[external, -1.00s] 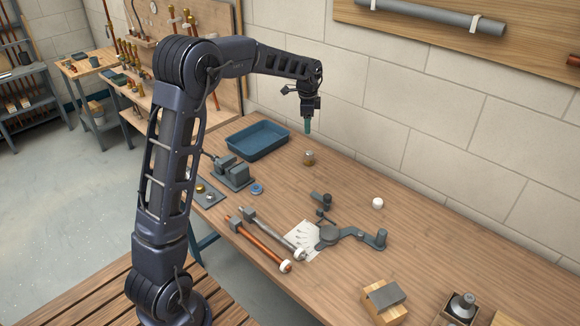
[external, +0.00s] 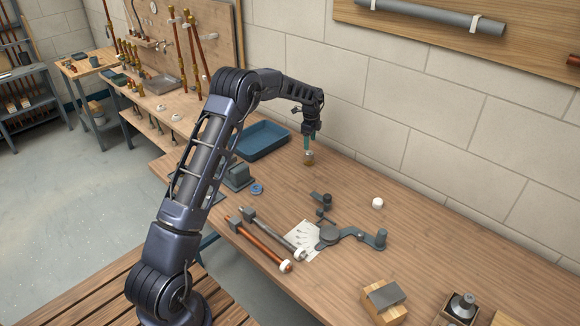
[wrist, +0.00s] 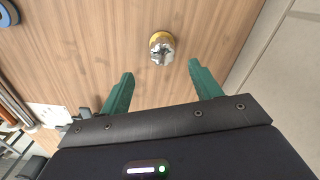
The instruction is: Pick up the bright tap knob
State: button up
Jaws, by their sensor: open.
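The bright tap knob (external: 308,160) stands on the workbench, to the right of the blue tray. In the wrist view this shiny silver and brass knob (wrist: 162,47) lies ahead of the teal fingers, roughly centred between their lines. My gripper (external: 307,149) points down just above the knob in the external view. In the wrist view my gripper (wrist: 161,72) is open and empty, its fingertips apart on both sides. The knob is not between the fingers in that view. Whether a fingertip touches it cannot be told from the external view.
A blue tray (external: 262,151) sits left of the knob, and a blue ring (external: 257,189) lies nearer. A white round piece (external: 377,203), a grey pipe tool (external: 352,236) and pipes (external: 263,243) are farther right and forward. The block wall rises behind. Bench around the knob is clear.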

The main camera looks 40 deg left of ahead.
aim_at(309, 152)
jog(key=f, duration=0.9)
jog(key=shift+w+a+f, duration=0.1)
jog(key=shift+w+f, duration=0.1)
jog(key=shift+f, duration=0.05)
jog(key=c, duration=1.1)
